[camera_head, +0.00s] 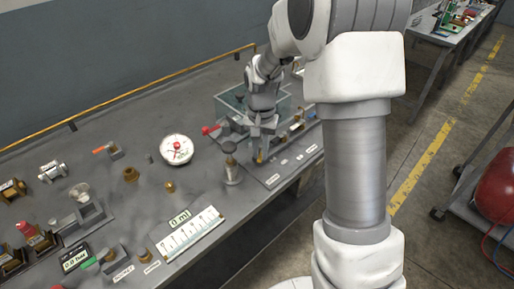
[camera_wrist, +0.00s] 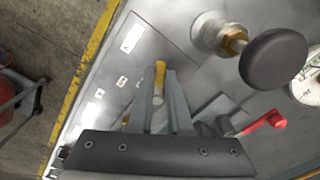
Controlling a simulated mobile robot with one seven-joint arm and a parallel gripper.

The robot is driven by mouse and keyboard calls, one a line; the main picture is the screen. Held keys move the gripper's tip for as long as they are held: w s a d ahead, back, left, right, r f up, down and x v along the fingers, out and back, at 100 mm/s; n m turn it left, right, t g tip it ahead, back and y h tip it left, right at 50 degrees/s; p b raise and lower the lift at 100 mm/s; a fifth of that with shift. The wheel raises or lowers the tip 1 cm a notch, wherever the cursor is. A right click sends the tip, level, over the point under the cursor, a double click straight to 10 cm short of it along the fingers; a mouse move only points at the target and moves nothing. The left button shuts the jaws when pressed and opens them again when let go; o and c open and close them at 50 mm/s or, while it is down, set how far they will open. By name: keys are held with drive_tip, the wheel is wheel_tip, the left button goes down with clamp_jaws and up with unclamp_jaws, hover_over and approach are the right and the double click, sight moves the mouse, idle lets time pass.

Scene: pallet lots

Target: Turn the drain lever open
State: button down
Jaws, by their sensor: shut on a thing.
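My gripper (camera_head: 262,143) reaches down to the bench near its front right edge. In the wrist view its two grey fingers (camera_wrist: 160,90) are shut on a small yellow lever (camera_wrist: 160,73), whose end shows between the fingertips. The lever also shows below the fingers in the head view (camera_head: 260,157). The fingers hide most of it and its mount, and no label on it can be read. A second lever with a red handle (camera_wrist: 264,122) stands apart, right of my fingers; it also shows in the head view (camera_head: 210,129).
A black round knob on a brass stem (camera_wrist: 275,58) rises close to my gripper. A clear tank (camera_head: 232,106) stands behind it. A white dial gauge (camera_head: 176,149) and a scale panel (camera_head: 190,234) are to the left. White labels lie along the bench edge.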

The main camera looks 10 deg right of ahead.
drive_tip(key=n, duration=0.2)
drive_tip(key=d+n, duration=0.1)
drive_tip(key=d+n+p, duration=0.1)
drive_tip(key=n, duration=0.1)
drive_tip(key=shift+s+n, duration=0.25)
drive_tip(key=shift+n, duration=0.05)
drive_tip(key=n, duration=0.1)
drive_tip(key=d+n+p, duration=0.1)
drive_tip(key=n, duration=0.1)
drive_tip(key=shift+w, duration=0.1)
drive_tip(key=shift+w+d+n+p, duration=0.1)
drive_tip(key=shift+d+n+p, duration=0.15)
drive_tip(key=shift+n, duration=0.45)
drive_tip(key=shift+w+d+n+p, duration=0.1)
drive_tip(key=shift+d+n, duration=0.1)
drive_tip(key=shift+n, duration=0.5)
drive_tip(key=c, duration=0.8)
unclamp_jaws()
drive_tip(key=shift+c, duration=0.2)
wheel_tip(320, 180, up, 18)
drive_tip(key=p, duration=0.1)
drive_tip(key=shift+f+p, duration=0.25)
drive_tip(key=shift+p, duration=0.1)
